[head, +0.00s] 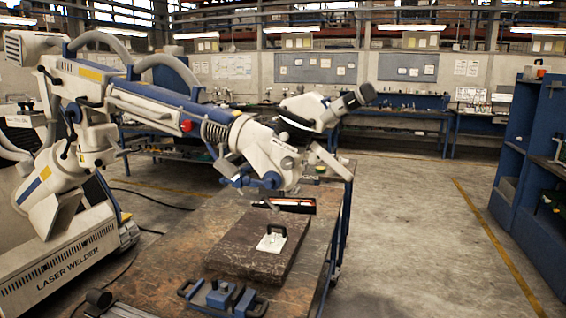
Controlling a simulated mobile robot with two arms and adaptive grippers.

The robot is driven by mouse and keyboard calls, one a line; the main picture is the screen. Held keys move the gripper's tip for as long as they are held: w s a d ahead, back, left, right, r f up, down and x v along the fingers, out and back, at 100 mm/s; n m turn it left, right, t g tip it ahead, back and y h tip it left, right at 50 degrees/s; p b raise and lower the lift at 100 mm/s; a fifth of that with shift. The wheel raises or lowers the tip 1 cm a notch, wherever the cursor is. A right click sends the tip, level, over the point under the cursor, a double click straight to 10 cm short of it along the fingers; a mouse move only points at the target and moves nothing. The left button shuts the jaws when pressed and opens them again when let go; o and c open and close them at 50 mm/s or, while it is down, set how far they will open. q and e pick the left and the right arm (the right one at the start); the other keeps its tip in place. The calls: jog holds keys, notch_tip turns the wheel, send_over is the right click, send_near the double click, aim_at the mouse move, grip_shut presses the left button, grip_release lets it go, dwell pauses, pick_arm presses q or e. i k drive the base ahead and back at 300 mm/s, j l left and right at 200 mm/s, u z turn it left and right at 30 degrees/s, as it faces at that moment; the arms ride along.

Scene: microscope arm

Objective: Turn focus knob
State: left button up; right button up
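The microscope head (272,152) hangs from a white and blue jointed arm (150,102) above the work table. Its dark eyepiece (360,96) points up to the right. A round blue knob (272,180) sits low on the head, with more blue fittings to its left. A red knob (186,125) sits on the side of the arm. No label shows which of these is the focus knob. Neither of my grippers shows in the head view, and nothing is seen touching the knobs.
The work table (180,245) carries a dark slab (262,250) with a metal plate (271,240) on it. A blue fixture with black handles (220,296) lies at the front. The laser welder base (70,262) stands left. Open floor (420,240) lies right, before blue shelving (535,170).

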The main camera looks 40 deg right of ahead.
aim_at(288, 164)
jog(key=l, duration=0.45)
jog(key=i+l+z, duration=0.15)
jog(key=l, duration=0.7)
jog(key=i+l+z, duration=0.15)
jog(key=l, duration=0.25)
jog(key=i+l, duration=0.1)
jog(key=l, duration=0.35)
jog(key=i+l+z, duration=0.15)
jog(key=l, duration=0.65)
jog(key=i+l+z, duration=0.15)
jog(key=l, duration=0.25)
